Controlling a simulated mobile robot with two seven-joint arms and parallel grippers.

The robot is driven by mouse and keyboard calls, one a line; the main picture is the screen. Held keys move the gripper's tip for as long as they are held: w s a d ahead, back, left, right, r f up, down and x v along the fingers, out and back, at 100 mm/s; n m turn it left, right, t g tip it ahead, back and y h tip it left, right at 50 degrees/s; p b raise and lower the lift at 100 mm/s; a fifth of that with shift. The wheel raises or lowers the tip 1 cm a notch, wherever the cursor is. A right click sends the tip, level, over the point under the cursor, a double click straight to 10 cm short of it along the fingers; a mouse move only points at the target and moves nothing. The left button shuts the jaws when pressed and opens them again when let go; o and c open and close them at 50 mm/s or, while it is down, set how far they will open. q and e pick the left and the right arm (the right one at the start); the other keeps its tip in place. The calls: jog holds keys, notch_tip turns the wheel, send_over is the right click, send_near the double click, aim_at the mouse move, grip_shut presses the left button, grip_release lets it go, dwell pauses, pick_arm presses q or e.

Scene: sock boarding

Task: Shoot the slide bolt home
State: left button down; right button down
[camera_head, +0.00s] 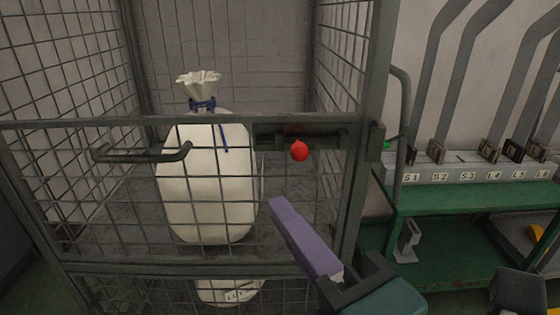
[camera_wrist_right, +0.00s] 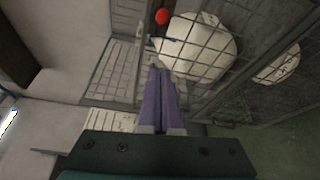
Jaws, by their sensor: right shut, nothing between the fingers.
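The slide bolt (camera_head: 275,136) is a dark bar on the top rail of the mesh cage gate (camera_head: 112,225). It carries a round red knob (camera_head: 299,151), which also shows in the right wrist view (camera_wrist_right: 162,16). A dark bracket (camera_head: 375,141) stands on the cage post at the right of the bolt. I cannot tell whether the bar's end is inside it. My right gripper (camera_head: 278,205), with purple fingers, is shut and empty, in front of the gate, below the knob and apart from it. Its fingers also show in the right wrist view (camera_wrist_right: 159,75). My left gripper is not in view.
A white tied sack (camera_head: 210,185) stands inside the cage, with another below it. A gate handle (camera_head: 140,153) sticks out at left. On the right, a green bench (camera_head: 460,199) holds a row of labelled slots (camera_head: 450,173). The space before the gate's left half is clear.

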aim_at(304, 147)
jog(key=shift+r, duration=0.1)
jog(key=w, duration=0.9)
jog(key=shift+w+d+p, duration=0.15)
jog(key=shift+w+p, duration=0.1)
jog(key=shift+p, duration=0.15)
jog(key=shift+d, duration=0.1)
